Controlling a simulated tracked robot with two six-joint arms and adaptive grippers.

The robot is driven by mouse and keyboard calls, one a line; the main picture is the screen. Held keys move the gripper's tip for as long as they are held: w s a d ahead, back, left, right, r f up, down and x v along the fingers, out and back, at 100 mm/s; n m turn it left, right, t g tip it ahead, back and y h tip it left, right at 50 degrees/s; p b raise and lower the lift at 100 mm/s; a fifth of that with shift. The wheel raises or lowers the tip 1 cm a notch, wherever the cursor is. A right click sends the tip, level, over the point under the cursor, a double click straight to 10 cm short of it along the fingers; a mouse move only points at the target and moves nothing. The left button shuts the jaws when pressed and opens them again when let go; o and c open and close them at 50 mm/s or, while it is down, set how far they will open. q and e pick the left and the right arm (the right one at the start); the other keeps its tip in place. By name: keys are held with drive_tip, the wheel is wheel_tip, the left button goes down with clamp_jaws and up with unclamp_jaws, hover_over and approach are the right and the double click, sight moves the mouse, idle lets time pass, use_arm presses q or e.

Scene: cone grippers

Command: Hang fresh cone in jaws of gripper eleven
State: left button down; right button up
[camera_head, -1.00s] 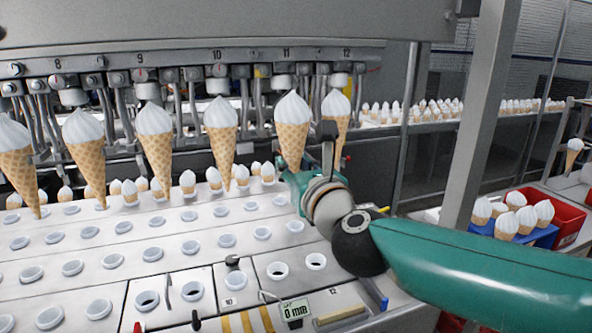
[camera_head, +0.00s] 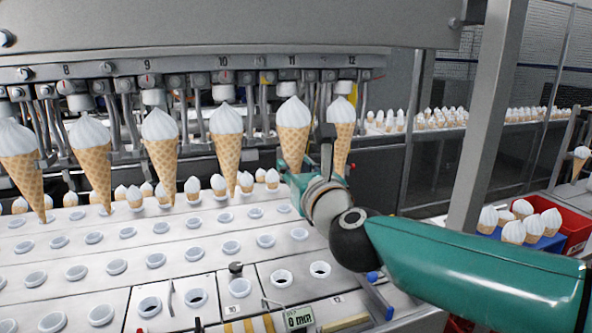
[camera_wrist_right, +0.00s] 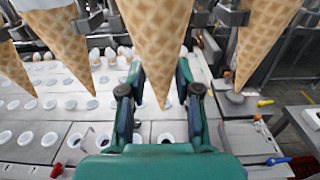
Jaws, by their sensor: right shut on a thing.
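The fresh cone (camera_head: 294,126), a waffle cone with white ice cream, stands upright under the number 11 label in the head view. My right gripper (camera_head: 312,172) is shut on it from the front right, low on the waffle. In the right wrist view the cone (camera_wrist_right: 158,45) comes down between the two dark fingertips of my gripper (camera_wrist_right: 160,92), tip downward. The cone's top is close below the white nozzle of station eleven (camera_head: 287,89). Whether the jaws of gripper eleven touch the cone is hidden. My left gripper is out of view.
Cones hang at neighbouring stations ten (camera_head: 226,145) and twelve (camera_head: 342,125), close on both sides. Below lies a white conveyor with rows of round holes (camera_head: 232,247). A blue tray of cones (camera_head: 548,241) and a red crate (camera_head: 575,222) stand at the right.

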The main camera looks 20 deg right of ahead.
drive_tip(key=shift+w, duration=0.1)
drive_tip(key=shift+w, duration=1.8)
drive_tip(key=shift+b, duration=0.3)
drive_tip(key=shift+a+f+b, duration=0.1)
drive_tip(key=shift+f+b, duration=0.35)
drive_tip(key=shift+b, duration=0.1)
idle(0.7)
drive_tip(key=o, duration=0.9)
